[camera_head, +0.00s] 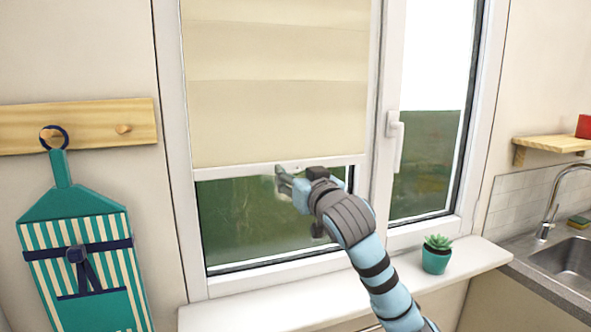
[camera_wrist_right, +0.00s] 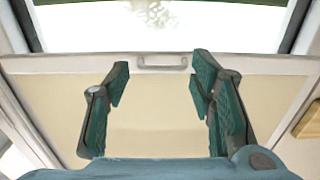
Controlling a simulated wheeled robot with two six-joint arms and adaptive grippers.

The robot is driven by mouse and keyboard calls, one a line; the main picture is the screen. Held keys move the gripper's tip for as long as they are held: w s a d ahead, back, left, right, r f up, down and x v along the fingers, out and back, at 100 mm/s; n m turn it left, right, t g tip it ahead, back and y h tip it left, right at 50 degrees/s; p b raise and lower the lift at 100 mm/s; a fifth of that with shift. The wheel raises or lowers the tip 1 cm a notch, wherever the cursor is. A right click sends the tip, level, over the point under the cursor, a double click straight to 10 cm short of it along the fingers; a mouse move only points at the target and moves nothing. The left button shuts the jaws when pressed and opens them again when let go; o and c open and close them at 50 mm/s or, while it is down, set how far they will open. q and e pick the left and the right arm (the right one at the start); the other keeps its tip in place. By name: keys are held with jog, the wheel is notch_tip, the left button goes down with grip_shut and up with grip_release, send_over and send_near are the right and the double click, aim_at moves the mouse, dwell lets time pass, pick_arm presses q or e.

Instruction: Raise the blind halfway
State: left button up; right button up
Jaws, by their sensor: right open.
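The beige blind (camera_head: 275,95) covers most of the left window pane, and its white bottom rail (camera_head: 235,172) hangs above a strip of bare glass. In the right wrist view the blind (camera_wrist_right: 150,125) fills the middle, and a small pull handle (camera_wrist_right: 162,68) sits on the rail. My right gripper (camera_head: 284,182) is at the rail, near its middle. Its two dark green fingers are open and empty in the wrist view (camera_wrist_right: 160,85), with the handle between the line of their tips. I cannot tell whether they touch it. My left gripper is not in view.
A potted succulent (camera_head: 436,258) stands on the white sill (camera_head: 270,310), right of my right arm. A window handle (camera_head: 396,140) sticks out on the frame. A striped apron (camera_head: 85,265) hangs at the left; a sink (camera_head: 565,262) is at the right.

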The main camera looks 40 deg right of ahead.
jog(key=shift+w+d, duration=0.15)
jog(key=shift+w, duration=0.15)
jog(key=c, duration=0.9)
grip_shut()
jog(key=shift+s+d, duration=0.15)
jog(key=shift+s, duration=0.1)
jog(key=shift+r, duration=0.1)
